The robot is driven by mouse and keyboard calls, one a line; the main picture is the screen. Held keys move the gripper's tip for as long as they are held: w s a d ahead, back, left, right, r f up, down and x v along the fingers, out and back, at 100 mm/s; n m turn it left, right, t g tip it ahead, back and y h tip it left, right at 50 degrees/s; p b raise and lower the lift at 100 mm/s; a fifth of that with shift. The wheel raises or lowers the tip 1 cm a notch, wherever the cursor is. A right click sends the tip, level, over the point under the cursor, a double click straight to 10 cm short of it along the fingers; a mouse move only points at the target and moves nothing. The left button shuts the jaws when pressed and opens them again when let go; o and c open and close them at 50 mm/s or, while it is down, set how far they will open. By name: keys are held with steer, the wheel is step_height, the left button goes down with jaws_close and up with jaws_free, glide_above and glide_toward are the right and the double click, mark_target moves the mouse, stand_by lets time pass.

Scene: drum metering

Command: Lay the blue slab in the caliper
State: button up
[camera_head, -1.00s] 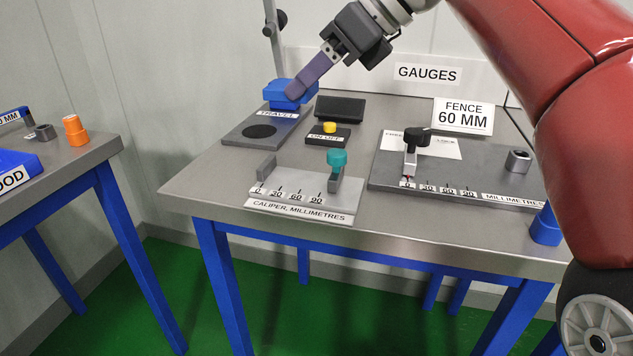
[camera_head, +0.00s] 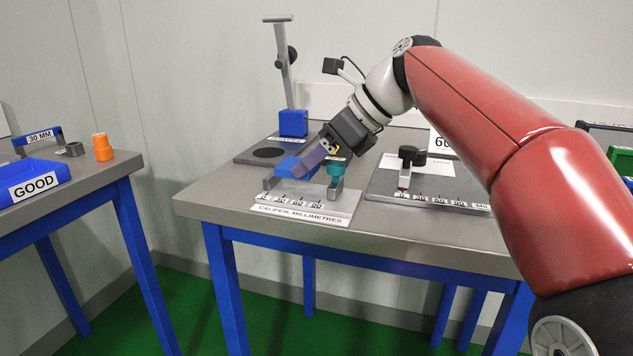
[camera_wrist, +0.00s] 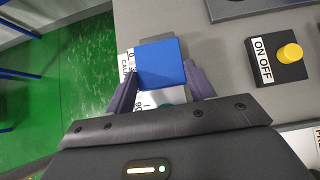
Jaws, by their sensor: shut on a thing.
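The blue slab (camera_head: 288,168) is held in my gripper (camera_head: 302,165) over the caliper (camera_head: 310,206) in the head view. The caliper is a grey plate with a scale, a fixed jaw (camera_head: 268,184) at left and a sliding jaw (camera_head: 334,188) with a teal knob (camera_head: 336,170) at right. The slab appears between the jaws or just above them; I cannot tell whether it touches the plate. In the wrist view, the slab (camera_wrist: 160,62) lies between my purple fingers (camera_wrist: 163,88) and covers part of the caliper scale. My gripper is shut on it.
The travel gauge with a blue block (camera_head: 293,122) and tall post stands behind left. A yellow button box (camera_wrist: 290,53) is behind the caliper. The fence gauge (camera_head: 425,187) is to the right. A second table holds a blue GOOD tray (camera_head: 35,182).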

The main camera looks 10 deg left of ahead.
step_height(320, 180, down, 3)
steer(key=b, duration=0.3)
steer(key=shift+f, duration=0.15)
steer(key=shift+r, duration=0.2)
steer(key=shift+f, duration=0.1)
steer(key=o, duration=1.1)
steer(key=p+v, duration=0.4)
steer(key=v, duration=0.8)
